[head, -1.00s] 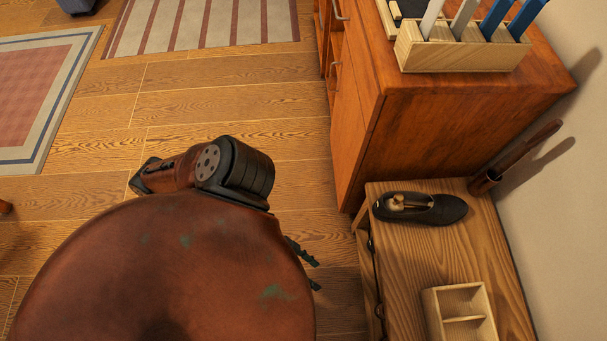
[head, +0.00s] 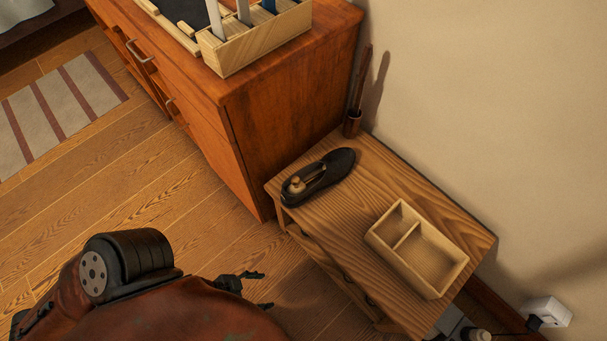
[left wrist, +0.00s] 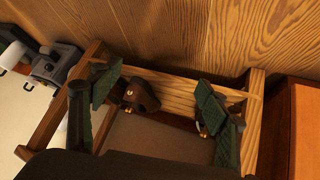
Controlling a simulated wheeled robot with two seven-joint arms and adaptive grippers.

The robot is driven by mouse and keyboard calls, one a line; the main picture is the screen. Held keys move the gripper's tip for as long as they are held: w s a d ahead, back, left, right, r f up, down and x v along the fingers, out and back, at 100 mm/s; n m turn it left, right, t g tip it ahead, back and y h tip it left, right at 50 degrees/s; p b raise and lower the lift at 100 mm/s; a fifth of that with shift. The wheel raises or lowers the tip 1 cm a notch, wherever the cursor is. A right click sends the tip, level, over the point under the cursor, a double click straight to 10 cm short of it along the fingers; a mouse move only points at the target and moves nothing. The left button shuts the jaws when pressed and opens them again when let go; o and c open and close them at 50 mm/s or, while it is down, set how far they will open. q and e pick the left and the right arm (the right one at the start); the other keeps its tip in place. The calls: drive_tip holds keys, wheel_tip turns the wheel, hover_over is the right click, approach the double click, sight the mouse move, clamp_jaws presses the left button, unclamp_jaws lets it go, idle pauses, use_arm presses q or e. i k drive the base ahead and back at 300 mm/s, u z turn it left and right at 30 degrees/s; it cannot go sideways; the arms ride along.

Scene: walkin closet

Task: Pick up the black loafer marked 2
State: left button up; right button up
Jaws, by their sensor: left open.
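A black loafer (head: 335,167) with a pale wooden shoe tree (head: 297,184) in it lies on top of the wooden bench (head: 372,180), near its far left end. I cannot read a number on it. My left gripper (head: 263,290) is open and empty, left of the bench and apart from the loafer. In the left wrist view my left gripper's (left wrist: 158,97) two green-padded fingers are spread wide. Between and behind them are dark brown objects (left wrist: 141,94) by a wooden frame, partly hidden. The black loafer is not recognizable there. My right gripper is out of view.
A wooden divided box (head: 460,262) sits on the bench's near half. A brown holder (head: 352,123) with a long handle stands behind the loafer. A wooden cabinet (head: 280,120) and a wall (head: 480,110) bound the bench.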

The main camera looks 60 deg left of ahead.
sight(339, 162)
drive_tip(key=z, duration=2.15)
drive_tip(key=k, duration=1.7)
drive_tip(key=u, duration=2)
drive_tip(key=i, duration=0.55)
